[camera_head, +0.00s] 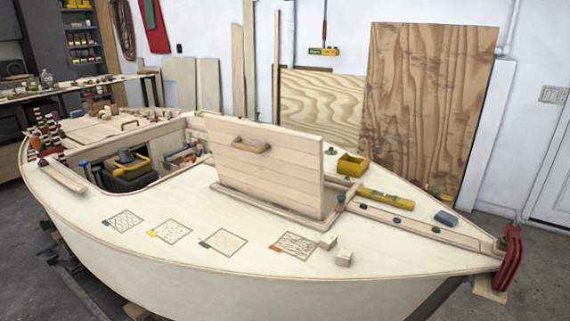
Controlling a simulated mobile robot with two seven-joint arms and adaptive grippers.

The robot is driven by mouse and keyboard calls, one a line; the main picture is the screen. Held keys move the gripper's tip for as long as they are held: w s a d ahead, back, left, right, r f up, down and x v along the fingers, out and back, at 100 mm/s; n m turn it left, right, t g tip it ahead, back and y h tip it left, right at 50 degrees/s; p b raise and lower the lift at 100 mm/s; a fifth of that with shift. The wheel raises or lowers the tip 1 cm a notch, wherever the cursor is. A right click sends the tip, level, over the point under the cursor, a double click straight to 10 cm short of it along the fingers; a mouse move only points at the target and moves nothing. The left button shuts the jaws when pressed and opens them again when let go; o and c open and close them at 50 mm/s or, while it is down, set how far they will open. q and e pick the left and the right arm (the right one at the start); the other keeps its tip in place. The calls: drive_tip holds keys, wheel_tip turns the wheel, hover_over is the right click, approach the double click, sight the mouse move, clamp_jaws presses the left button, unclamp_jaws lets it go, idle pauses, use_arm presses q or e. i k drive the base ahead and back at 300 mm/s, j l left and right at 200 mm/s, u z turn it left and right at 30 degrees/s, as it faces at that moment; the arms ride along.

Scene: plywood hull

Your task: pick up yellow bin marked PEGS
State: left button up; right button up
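A small open yellow bin (352,165) sits on the deck of the plywood hull (165,262), just right of the raised wooden hatch panel (262,168). I cannot read any marking on it at this size. Another yellow item (135,164) lies in the open cockpit at the left, around or beside a dark object; its shape is partly hidden and no marking is readable. Neither of my grippers is in view.
A yellow level (385,198) and a blue block (446,218) lie right of the bin. Two pale wooden blocks (343,258) and several patterned squares (226,242) are on the near deck. A red clamp-like piece (509,257) is at the bow. The near deck is mostly clear.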

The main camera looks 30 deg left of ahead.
sight(350, 166)
drive_tip(key=i+l+z, duration=0.8)
drive_tip(key=i+z, duration=0.4)
drive_tip(key=i+l+z, duration=0.1)
drive_tip(key=i+z, duration=0.35)
drive_tip(key=i+j+u, duration=0.1)
drive_tip(key=i+u, duration=0.35)
drive_tip(key=i, duration=0.15)
drive_tip(key=i+l+u, duration=0.1)
drive_tip(key=i+u, duration=0.35)
drive_tip(key=i, duration=0.15)
drive_tip(key=i+l+u, duration=0.3)
drive_tip(key=i+u, duration=0.2)
drive_tip(key=i+j+u, duration=0.15)
drive_tip(key=i+u, duration=0.65)
drive_tip(key=i+l+u, duration=0.2)
drive_tip(key=i+u, duration=0.15)
drive_tip(key=i, duration=0.15)
drive_tip(key=i+l+u, duration=0.4)
drive_tip(key=i+j, duration=0.05)
drive_tip(key=j, duration=0.05)
